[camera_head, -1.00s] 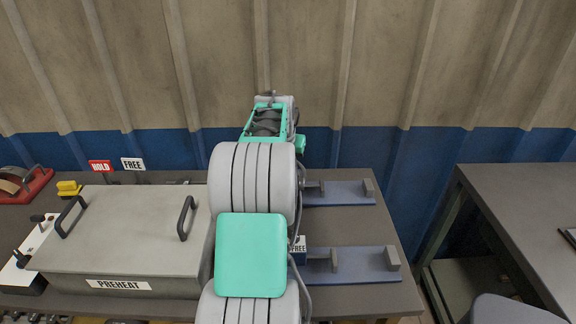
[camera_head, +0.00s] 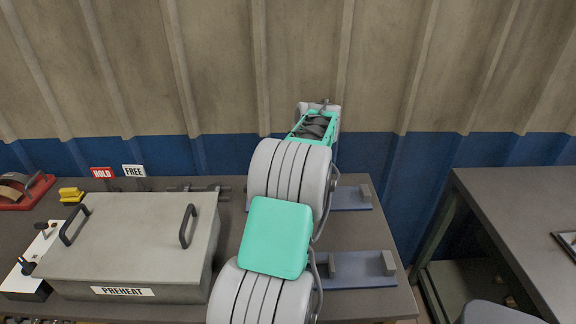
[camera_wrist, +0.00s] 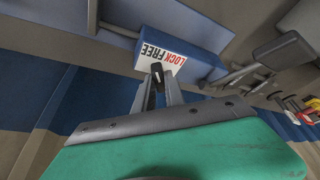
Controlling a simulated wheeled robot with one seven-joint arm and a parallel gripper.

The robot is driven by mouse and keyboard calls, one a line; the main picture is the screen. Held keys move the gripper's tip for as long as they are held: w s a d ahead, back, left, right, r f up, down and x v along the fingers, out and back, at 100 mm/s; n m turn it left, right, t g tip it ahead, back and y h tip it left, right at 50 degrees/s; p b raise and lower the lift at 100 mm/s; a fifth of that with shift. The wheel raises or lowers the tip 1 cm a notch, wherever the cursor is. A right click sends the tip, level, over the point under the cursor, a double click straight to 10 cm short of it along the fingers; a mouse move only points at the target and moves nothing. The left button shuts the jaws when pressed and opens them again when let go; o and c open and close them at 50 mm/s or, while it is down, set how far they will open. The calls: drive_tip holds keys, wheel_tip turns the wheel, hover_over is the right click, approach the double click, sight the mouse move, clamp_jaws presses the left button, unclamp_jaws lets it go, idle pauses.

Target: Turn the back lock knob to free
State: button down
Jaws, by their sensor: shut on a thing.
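In the wrist view the fingers of my gripper (camera_wrist: 160,92) are shut on a black lock knob (camera_wrist: 157,70) on a blue fixture block (camera_wrist: 185,30). A white LOCK / FREE label (camera_wrist: 161,55) lies right beside the knob. I cannot tell clearly which word the knob points to. In the head view my own arm hides the gripper and the knob. The blue back fixture (camera_head: 350,198) shows partly to the right of the arm. The front fixture (camera_head: 360,270) also shows there, and its left part is hidden.
A grey PREHEAT box (camera_head: 130,240) with two handles stands left of my arm. HOLD (camera_head: 102,172) and FREE (camera_head: 133,171) signs stand behind it. A corrugated wall rises behind the bench. A second table (camera_head: 510,220) stands at the right, across a gap.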

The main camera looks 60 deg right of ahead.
drive_tip(key=shift+n+y+p, duration=0.3)
drive_tip(key=shift+n+p, duration=0.15)
drive_tip(key=shift+n, duration=0.35)
drive_tip(key=c, duration=1.4)
unclamp_jaws()
drive_tip(key=shift+s, duration=0.1)
drive_tip(key=d+v, duration=0.1)
drive_tip(key=v, duration=0.6)
drive_tip(key=shift+s+a+r, duration=0.2)
drive_tip(key=shift+a+r, duration=0.15)
drive_tip(key=shift+a, duration=0.1)
